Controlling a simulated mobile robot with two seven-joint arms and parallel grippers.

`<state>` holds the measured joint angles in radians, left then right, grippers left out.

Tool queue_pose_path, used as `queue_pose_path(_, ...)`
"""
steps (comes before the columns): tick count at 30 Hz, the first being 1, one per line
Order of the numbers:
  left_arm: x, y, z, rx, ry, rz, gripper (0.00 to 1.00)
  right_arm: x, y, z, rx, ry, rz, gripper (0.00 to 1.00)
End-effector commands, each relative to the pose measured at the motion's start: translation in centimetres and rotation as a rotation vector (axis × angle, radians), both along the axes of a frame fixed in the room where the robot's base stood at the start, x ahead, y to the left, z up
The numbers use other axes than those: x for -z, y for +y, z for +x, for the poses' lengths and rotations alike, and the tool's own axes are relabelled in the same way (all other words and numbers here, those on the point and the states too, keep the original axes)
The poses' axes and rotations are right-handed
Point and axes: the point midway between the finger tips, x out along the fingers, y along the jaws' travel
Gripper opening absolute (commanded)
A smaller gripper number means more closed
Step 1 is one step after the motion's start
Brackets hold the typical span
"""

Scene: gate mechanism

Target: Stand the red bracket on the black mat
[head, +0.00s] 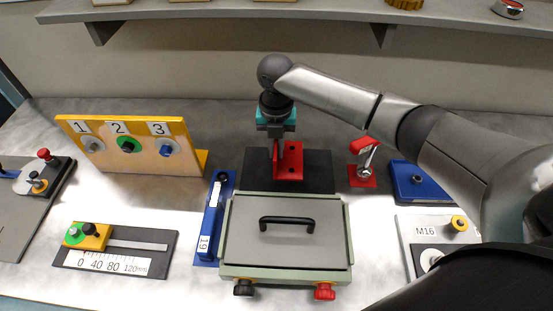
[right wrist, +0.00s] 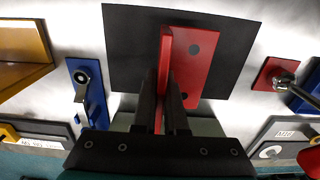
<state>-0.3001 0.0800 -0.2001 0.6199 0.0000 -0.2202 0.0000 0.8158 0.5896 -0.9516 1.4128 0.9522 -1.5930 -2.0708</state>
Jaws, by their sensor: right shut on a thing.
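The red bracket (head: 289,172) is an L-shaped piece with a base plate with dark holes and an upright plate. It is over the black mat (head: 318,168), its base plate lying flat; I cannot tell whether it touches the mat. In the right wrist view the bracket (right wrist: 198,62) shows in front of the mat (right wrist: 125,50). My right gripper (right wrist: 162,105) is shut on the bracket's upright plate, from above. My left gripper is not in view.
A grey-green box with a black handle (head: 286,221) stands just in front of the mat. A blue fixture (head: 212,215) is at its left, a red toggle clamp (head: 363,165) right of the mat. A numbered yellow panel (head: 130,145) stands back left. A shelf (head: 250,10) overhangs behind.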

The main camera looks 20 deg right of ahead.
Motion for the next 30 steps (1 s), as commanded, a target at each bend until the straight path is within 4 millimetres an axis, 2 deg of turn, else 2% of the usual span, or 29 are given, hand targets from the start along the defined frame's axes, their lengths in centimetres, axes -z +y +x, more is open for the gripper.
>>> queue_pose_path(10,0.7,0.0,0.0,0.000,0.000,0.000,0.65,3.8,0.0,0.0,-0.001,-0.001,0.000,0.00)
queue_pose_path(21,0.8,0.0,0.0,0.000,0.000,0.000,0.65,4.2,0.0,0.1,-0.001,-0.002,0.000,0.00)
queue_pose_path(22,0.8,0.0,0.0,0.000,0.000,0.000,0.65,4.3,0.0,0.0,-0.001,-0.001,0.000,0.11)
queue_pose_path(30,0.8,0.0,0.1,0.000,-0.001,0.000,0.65,4.2,0.0,0.0,-0.001,-0.001,0.000,0.40)
